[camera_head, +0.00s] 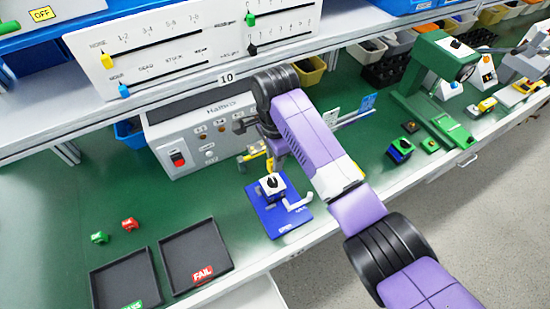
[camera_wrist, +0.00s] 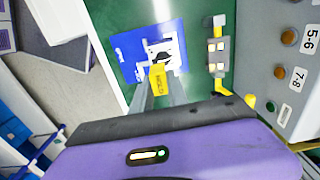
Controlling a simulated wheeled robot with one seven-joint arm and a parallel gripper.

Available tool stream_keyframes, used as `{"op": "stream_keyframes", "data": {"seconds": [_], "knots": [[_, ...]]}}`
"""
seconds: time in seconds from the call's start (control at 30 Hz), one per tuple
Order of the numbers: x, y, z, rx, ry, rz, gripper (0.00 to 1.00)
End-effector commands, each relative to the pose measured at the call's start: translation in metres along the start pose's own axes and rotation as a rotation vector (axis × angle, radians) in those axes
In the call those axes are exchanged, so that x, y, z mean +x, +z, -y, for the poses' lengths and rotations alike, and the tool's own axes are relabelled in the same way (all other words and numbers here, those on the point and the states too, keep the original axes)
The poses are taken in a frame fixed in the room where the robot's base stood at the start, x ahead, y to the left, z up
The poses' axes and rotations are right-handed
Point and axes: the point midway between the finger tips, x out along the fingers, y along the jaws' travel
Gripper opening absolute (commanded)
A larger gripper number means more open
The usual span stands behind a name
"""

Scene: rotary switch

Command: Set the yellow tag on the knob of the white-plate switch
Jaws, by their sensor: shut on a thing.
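My gripper (camera_wrist: 157,88) is shut on the yellow tag (camera_wrist: 159,83), which shows dark lettering in the wrist view. The white-plate switch (camera_head: 272,186) stands on a blue base (camera_head: 276,215). In the wrist view its white plate (camera_wrist: 177,48) and black knob (camera_wrist: 160,57) lie just beyond the tag. The tag's far end overlaps the near edge of the knob in this view. I cannot tell whether they touch. In the head view my arm's end is above and behind the switch, and the fingertips and tag are not clear there.
A grey instrument box (camera_head: 205,135) stands behind the switch. Other switches (camera_head: 400,150) are at right.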

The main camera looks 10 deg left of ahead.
Motion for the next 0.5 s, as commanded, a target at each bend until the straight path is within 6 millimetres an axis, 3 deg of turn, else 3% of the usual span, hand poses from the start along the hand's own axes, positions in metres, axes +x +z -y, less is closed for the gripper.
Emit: {"op": "stream_keyframes", "data": {"seconds": [0.5], "knots": [[0.0034,0.0009,-0.0002,0.000,0.002,0.000,0.00]]}}
